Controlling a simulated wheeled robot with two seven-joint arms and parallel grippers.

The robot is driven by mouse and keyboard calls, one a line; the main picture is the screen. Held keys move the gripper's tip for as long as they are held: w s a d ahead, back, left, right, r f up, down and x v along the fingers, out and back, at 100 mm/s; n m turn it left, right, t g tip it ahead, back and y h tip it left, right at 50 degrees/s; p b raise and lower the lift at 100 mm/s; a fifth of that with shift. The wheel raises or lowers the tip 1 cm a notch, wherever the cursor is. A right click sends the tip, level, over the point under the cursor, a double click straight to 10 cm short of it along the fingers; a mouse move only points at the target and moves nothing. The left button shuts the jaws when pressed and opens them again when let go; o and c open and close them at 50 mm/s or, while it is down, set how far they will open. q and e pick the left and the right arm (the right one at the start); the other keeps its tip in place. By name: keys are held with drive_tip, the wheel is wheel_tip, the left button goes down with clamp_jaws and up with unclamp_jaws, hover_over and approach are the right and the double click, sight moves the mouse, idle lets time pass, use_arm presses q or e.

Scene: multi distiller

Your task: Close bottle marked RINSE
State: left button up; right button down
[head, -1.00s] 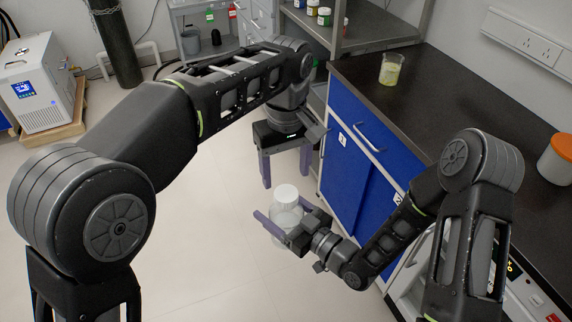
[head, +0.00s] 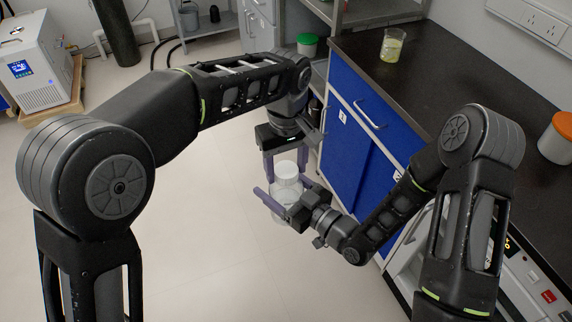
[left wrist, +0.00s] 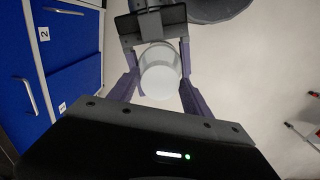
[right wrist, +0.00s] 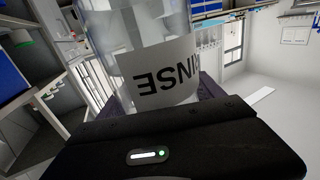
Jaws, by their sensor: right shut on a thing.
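The RINSE bottle (head: 284,207) is clear with a white top (head: 286,171) and stands upright in the air. My right gripper (head: 281,204) is shut on its body from the side. In the right wrist view its white label (right wrist: 161,75) appears upside down and partly cut off. My left gripper (head: 285,167) points down from above, its fingers open on either side of the white top. The left wrist view shows the round white top (left wrist: 160,72) between the spread fingers. I cannot tell whether either finger touches it, or how tightly the top sits.
The blue cabinet (head: 350,150) and dark counter (head: 430,95) stand close to the right of both grippers. A beaker with yellowish contents (head: 392,45) and an orange-lidded jar (head: 557,137) are on the counter.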

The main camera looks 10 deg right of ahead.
use_arm(q)
clamp_jaws()
drive_tip(key=m, duration=1.4)
drive_tip(key=shift+m, duration=0.4)
drive_tip(key=shift+o, duration=1.6)
unclamp_jaws()
drive_tip(key=shift+r, duration=2.25)
drive_tip(key=shift+c, duration=0.4)
